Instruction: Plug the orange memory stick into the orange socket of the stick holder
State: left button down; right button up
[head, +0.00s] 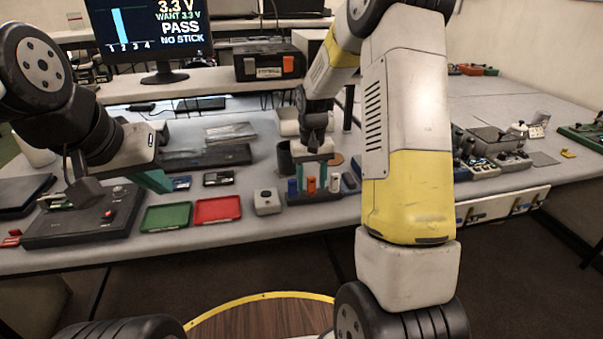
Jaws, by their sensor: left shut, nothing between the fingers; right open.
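The dark stick holder (314,198) stands near the table's front edge, with several short upright pieces along it. An orange upright piece, which looks like the orange memory stick (311,185), stands at the holder between a blue one and a pale one. Its lower end is too small to tell how deep it sits. My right gripper (312,174) points down over the holder, open, with its teal fingers on either side of the orange piece. The orange socket cannot be made out separately. My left gripper (158,182) is shut and empty, above the table left of the holder.
A green tray (166,216), a red tray (218,210) and a small grey button box (267,202) lie left of the holder. A black console (85,218) is further left. The monitor (148,33) reads "3.3 V", "PASS", "NO STICK". A dark cup stands behind the holder.

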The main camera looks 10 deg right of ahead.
notch_tip(320, 180, up, 7)
jog(key=shift+f, duration=0.2)
jog(key=shift+r, duration=0.4)
jog(key=shift+s+r, duration=0.1)
jog(key=shift+r, duration=0.05)
jog(key=s+r+t+y, duration=0.1)
jog(key=s+r+t, duration=0.2)
jog(key=s+r, duration=0.7)
jog(key=s+a+r+t+y, duration=0.1)
jog(key=s+a+r+t, duration=0.1)
jog(key=s, duration=1.2)
jog(key=shift+r+t, duration=0.6)
jog(key=shift+a, duration=0.1)
